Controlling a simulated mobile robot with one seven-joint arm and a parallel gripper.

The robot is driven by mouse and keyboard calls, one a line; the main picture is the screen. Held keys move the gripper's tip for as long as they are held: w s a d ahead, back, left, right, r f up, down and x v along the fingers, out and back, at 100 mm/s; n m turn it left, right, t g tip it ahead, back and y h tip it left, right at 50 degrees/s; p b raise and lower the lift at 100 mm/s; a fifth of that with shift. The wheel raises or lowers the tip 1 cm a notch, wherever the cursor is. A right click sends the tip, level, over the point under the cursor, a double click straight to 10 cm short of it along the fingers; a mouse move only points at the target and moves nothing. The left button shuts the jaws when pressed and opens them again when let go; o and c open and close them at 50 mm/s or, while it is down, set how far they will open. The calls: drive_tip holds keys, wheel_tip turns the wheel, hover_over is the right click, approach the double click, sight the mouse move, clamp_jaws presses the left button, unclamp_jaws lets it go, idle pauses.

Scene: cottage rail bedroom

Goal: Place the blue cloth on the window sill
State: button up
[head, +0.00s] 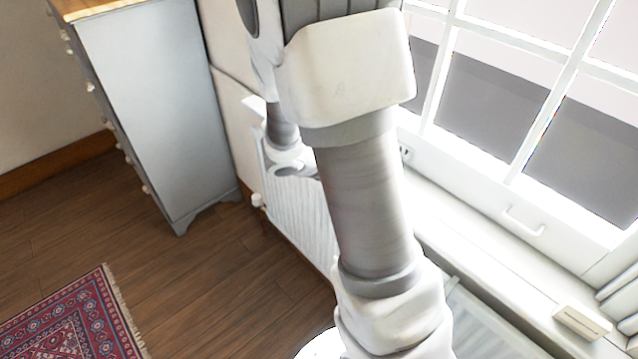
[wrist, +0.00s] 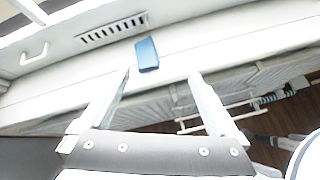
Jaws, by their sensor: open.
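The blue cloth (wrist: 147,54) shows in the wrist view as a small, flat blue rectangle on the white window sill (wrist: 70,75). My gripper (wrist: 162,76) is open, its two pale fingers spread apart with nothing seen between them. The cloth appears just beyond the fingertips, nearer the left one, and looks apart from both. In the head view the sill (head: 480,265) runs below the window at right. My arm covers its far part there, and neither the cloth nor my gripper's fingers can be made out.
A white radiator (head: 300,205) stands against the wall below the sill. A small cream block (head: 582,321) lies on the sill at lower right. A window handle (head: 524,222) sticks out above the sill. A grey chest of drawers (head: 155,105) and a red rug (head: 75,320) are at left.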

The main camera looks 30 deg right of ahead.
drive_tip(key=s+a+r+m+t+y, duration=0.3)
drive_tip(key=s+a+r+m+y, duration=0.7)
drive_tip(key=s+a+r+m, duration=0.5)
drive_tip(key=a+r+m, duration=0.1)
drive_tip(key=a, duration=0.2)
drive_tip(key=shift+s+a+r+m+t, duration=0.15)
drive_tip(key=shift+a+m+t, duration=0.15)
